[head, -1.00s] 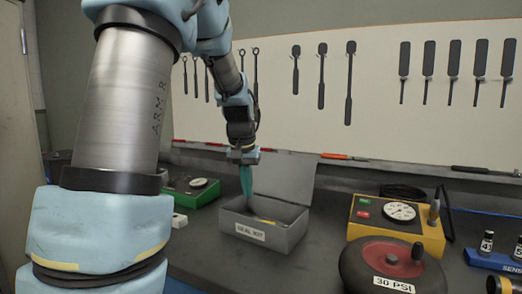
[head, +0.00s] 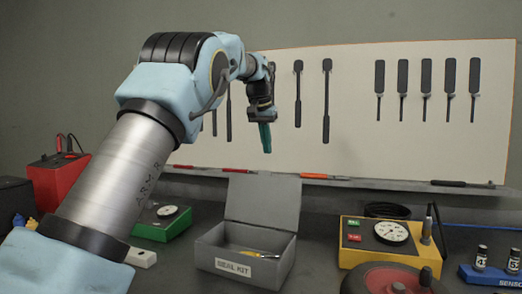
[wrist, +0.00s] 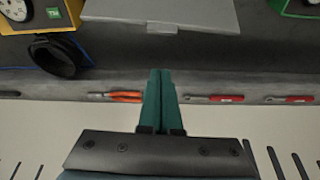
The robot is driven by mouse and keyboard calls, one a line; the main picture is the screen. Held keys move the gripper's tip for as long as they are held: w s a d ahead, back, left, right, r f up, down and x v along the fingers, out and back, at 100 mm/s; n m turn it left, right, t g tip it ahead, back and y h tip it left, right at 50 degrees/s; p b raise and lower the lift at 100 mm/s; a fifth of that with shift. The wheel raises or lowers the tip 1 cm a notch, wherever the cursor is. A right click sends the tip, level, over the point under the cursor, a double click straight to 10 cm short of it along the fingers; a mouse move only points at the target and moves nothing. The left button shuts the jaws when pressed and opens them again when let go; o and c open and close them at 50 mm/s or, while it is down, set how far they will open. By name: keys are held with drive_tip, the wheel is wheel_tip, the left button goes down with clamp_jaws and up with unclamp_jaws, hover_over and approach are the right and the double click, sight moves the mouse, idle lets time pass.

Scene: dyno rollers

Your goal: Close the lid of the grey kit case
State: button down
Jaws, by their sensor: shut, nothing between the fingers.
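The grey kit case (head: 240,262) stands on the bench with a "SEAL KIT" label on its front. Its lid (head: 264,200) is open, standing up and leaning back from the rear edge. Some small items, one of them yellow, show inside. My gripper (head: 266,150) has teal fingers and is shut and empty. In the head view it is above the raised lid, apart from it. In the wrist view the shut fingers (wrist: 162,78) point toward the lid (wrist: 165,12), which shows at the top edge with a gap between.
A yellow gauge box (head: 390,240) and a red-topped wheel (head: 396,279) stand right of the case. A green gauge box (head: 160,222) stands left. Behind, a ledge holds an orange-handled tool (head: 325,177), below a tool board (head: 350,140).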

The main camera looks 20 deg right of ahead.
wheel_tip(320, 180, down, 6)
drive_tip(key=p, duration=0.1)
drive_tip(key=shift+s+a+f, duration=0.15)
drive_tip(key=shift+s+a, duration=0.2)
idle(0.6)
